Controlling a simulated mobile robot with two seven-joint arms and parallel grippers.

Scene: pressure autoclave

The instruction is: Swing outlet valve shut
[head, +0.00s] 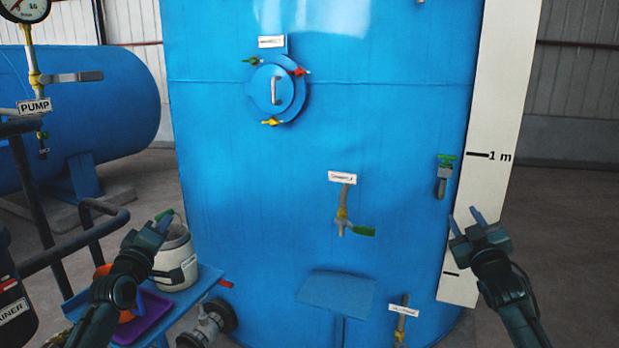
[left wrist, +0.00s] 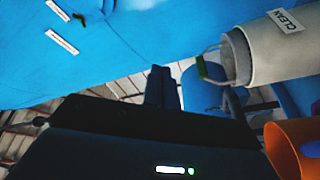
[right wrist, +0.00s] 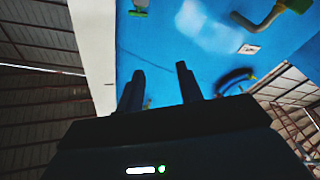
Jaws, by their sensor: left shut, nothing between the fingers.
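Several valves sit on the blue tank (head: 300,180); their labels are too small to read, so I cannot tell which is the outlet valve. A mid-height valve (head: 343,222) has a yellow body and a green lever pointing right. A lower valve (head: 400,327) is partly cut off by the bottom edge. A dark flanged fitting (head: 213,322) has a red handle near it at the lower left. My left gripper (head: 165,222) is shut and empty, beside the pale container. My right gripper (head: 464,220) is open and empty, right of the valves, apart from them.
A green-handled valve (head: 444,172) is at the tank's right side, near the white scale board (head: 492,130). A pale container (head: 176,262) labelled CLEAN, an orange cup (left wrist: 290,148) and a purple tray (head: 147,318) are at the left. A blue plate (head: 337,291) juts out below the mid-height valve.

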